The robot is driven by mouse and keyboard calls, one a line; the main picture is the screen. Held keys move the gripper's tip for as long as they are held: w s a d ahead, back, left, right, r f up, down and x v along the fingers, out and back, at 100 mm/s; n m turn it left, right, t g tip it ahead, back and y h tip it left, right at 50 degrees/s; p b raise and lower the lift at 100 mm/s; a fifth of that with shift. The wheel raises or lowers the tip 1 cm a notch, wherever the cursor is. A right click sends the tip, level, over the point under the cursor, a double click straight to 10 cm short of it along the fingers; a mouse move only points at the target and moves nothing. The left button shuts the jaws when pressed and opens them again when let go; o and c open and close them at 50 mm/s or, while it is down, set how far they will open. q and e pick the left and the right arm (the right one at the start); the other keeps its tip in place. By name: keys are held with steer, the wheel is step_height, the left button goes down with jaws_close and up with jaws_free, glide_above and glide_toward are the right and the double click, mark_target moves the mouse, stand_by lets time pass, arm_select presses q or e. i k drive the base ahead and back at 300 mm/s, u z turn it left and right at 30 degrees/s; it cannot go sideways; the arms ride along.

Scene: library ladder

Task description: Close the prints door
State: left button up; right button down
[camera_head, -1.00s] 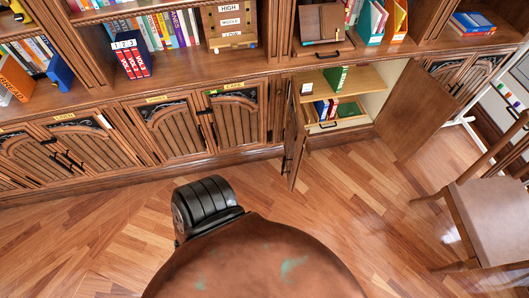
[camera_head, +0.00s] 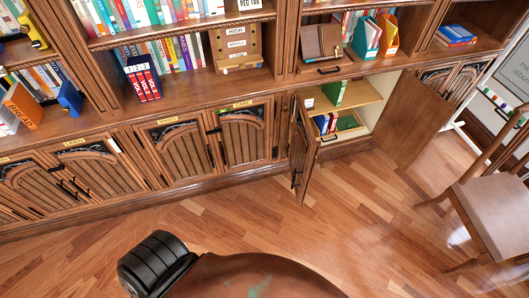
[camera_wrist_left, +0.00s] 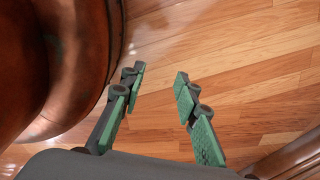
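A low cupboard stands open at centre right, with two leaves swung out. Its left leaf (camera_head: 304,155) is narrow and seen nearly edge-on. Its right leaf (camera_head: 412,120) is broad, plain brown, and swung out to the right. I cannot read a prints label on either leaf. My left gripper (camera_wrist_left: 156,76) is open and empty above the wooden floor in the left wrist view, with its green-padded fingers apart. No cupboard door shows between or touching the fingers. Neither gripper's fingers show in the head view.
Closed carved doors (camera_head: 178,152) line the cupboards to the left. Inside the open cupboard are books (camera_head: 325,122) and a shelf (camera_head: 357,97). A chair (camera_head: 490,215) stands at right, near a whiteboard (camera_head: 514,75). Floor (camera_head: 260,225) before the cupboards is clear.

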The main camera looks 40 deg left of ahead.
mark_target(303, 150)
steer(key=u, duration=0.85)
steer(key=i, duration=0.45)
